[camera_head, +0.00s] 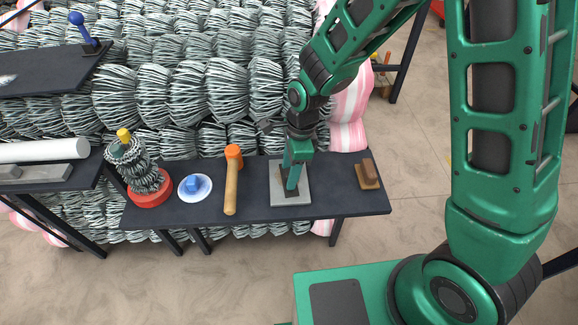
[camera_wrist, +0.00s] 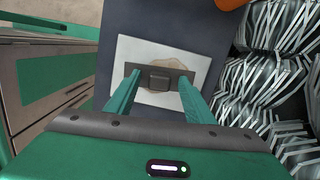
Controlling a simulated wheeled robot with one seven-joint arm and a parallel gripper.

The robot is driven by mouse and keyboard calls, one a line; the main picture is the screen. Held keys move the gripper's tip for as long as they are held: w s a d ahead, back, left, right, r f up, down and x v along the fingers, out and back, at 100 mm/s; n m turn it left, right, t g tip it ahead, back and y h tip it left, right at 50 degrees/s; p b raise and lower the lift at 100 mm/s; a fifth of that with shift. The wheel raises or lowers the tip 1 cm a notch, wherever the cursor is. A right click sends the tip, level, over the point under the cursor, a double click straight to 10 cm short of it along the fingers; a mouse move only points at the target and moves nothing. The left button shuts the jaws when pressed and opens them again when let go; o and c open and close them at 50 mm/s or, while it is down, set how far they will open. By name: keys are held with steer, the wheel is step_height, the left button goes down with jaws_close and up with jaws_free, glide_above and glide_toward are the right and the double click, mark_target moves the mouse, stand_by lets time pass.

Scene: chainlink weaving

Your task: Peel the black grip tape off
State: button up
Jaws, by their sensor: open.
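A light grey square plate (camera_head: 302,199) lies on the dark bench, under my gripper (camera_head: 291,187). A dark flat piece, apparently the black grip tape (camera_head: 293,207), lies on the plate, partly covered by my gripper. In the wrist view the plate (camera_wrist: 122,58) looks white, with a tan round patch (camera_wrist: 158,57) on it. There a dark strip with a raised block (camera_wrist: 160,77) crosses between the fingertips. My gripper (camera_wrist: 158,80) is open, with one finger on each side of the block. I cannot tell whether the fingers touch the strip.
On the dark bench (camera_head: 250,205), an orange-headed mallet (camera_head: 231,180) lies left of the plate. A blue block on a white disc (camera_head: 195,187) and a wire coil on a red base (camera_head: 150,199) stand farther left. A brown block (camera_head: 369,172) sits right. Wire rolls (camera_head: 226,88) stack behind.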

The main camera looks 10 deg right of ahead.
steer(key=c, duration=1.1)
steer(key=shift+r, duration=0.1)
steer(key=shift+r, duration=0.8)
steer(key=shift+r, duration=2.95)
